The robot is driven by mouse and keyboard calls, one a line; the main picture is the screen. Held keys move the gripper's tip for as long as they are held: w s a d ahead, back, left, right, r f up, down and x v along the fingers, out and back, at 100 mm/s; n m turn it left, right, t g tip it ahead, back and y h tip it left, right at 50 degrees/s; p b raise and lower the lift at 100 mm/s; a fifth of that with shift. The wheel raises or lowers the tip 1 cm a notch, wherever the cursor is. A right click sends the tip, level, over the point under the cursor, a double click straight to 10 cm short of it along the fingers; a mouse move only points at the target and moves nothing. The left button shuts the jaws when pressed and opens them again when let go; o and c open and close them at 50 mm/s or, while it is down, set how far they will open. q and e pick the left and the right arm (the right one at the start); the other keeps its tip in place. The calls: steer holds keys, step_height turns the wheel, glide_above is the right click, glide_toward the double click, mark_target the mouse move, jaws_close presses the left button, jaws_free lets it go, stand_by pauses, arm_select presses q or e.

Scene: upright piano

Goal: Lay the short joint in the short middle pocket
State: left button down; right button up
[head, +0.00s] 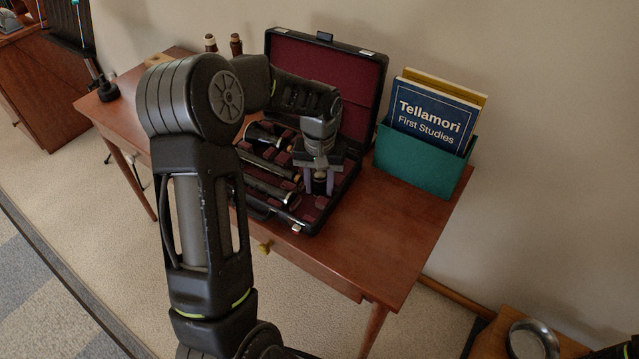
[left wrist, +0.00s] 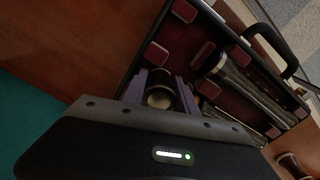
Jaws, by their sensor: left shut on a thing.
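My left gripper (head: 319,184) points down at the right part of the open instrument case (head: 346,184). Its fingers are shut on the short joint (left wrist: 160,97), a small dark cylinder with a pale metal ring. The joint also shows between the fingers in the head view (head: 319,176). In the left wrist view the purple-grey fingers of my gripper (left wrist: 160,92) stand on either side of it, over the dark red lining. The short middle pocket is largely hidden under the gripper and joint; I cannot tell whether the joint touches the lining.
Long dark joints (head: 268,188) and a bell piece (head: 262,133) lie in the case's left part. The raised lid (head: 345,85) stands behind the gripper. A teal holder (head: 420,160) with books stands right of the case. The table's front right (head: 390,240) is clear.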

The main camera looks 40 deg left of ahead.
arm_select(q)
steer(key=c, duration=1.2)
jaws_free()
steer(key=shift+f, duration=0.1)
steer(key=shift+c, duration=0.2)
step_height(320, 180, up, 12)
steer(key=shift+r, duration=0.2)
